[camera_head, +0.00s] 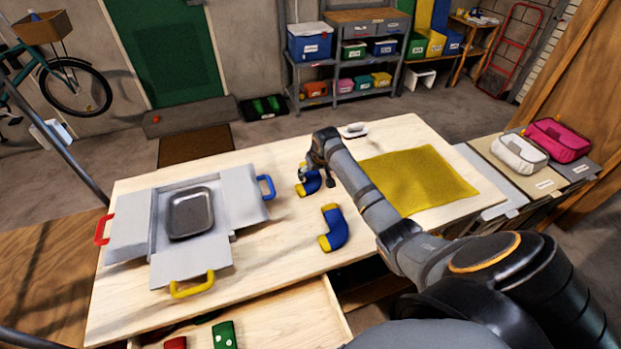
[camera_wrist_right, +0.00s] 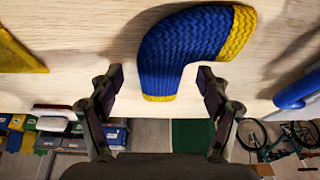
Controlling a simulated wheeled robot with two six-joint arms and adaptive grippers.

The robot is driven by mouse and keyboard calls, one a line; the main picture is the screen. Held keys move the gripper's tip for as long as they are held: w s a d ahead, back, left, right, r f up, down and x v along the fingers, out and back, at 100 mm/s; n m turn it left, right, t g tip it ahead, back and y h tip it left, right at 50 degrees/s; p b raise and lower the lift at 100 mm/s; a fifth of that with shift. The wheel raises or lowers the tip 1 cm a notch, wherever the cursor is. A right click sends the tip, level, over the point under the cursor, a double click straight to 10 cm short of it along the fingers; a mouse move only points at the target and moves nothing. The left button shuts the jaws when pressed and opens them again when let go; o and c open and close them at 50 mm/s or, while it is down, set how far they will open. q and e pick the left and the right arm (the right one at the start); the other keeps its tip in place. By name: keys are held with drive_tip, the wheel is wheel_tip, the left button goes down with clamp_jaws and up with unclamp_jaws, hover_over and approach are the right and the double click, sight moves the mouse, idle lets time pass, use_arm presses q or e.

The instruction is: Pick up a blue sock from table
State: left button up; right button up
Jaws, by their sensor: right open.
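Two blue socks with yellow ends lie on the light wooden table (camera_head: 285,240). The nearer blue sock (camera_head: 333,230) lies bent and uncovered. The farther blue sock (camera_head: 312,186) lies beneath my right gripper (camera_head: 318,172), partly hidden by it. In the right wrist view, my right gripper (camera_wrist_right: 160,80) is open. Its two fingers stand on either side of the near yellow end of a bent blue sock (camera_wrist_right: 180,45). The jaws hold nothing, and I cannot tell whether they touch the sock. My left gripper is not in view.
A grey folding box (camera_head: 128,235) with coloured handles and a metal tray (camera_head: 191,213) stands at the left. A yellow cloth (camera_head: 425,180) lies right of my arm. A white object (camera_head: 354,130) sits at the back edge. An open drawer (camera_head: 290,325) juts out in front.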

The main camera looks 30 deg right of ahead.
drive_tip(key=shift+w+f, duration=0.25)
drive_tip(key=shift+f, duration=0.25)
drive_tip(key=shift+s+r, duration=0.1)
drive_tip(key=c, duration=0.4)
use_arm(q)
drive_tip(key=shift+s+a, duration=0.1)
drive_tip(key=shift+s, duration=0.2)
use_arm(e)
drive_tip(key=c, duration=0.8)
drive_tip(key=shift+r+b, duration=0.3)
drive_tip(key=shift+r, duration=0.2)
drive_tip(key=v, duration=0.6)
drive_tip(key=s+b+v, duration=0.1)
drive_tip(key=v, duration=0.2)
drive_tip(key=shift+s+a+f, duration=0.1)
drive_tip(key=shift+a+f, duration=0.25)
use_arm(q)
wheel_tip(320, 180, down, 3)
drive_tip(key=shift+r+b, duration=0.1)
drive_tip(key=shift+b, duration=0.5)
use_arm(e)
drive_tip(key=s+a+r, duration=0.3)
drive_tip(key=s+r, duration=0.1)
drive_tip(key=s, duration=0.4)
drive_tip(key=shift+s+a+r, duration=0.15)
drive_tip(key=shift+s, duration=0.2)
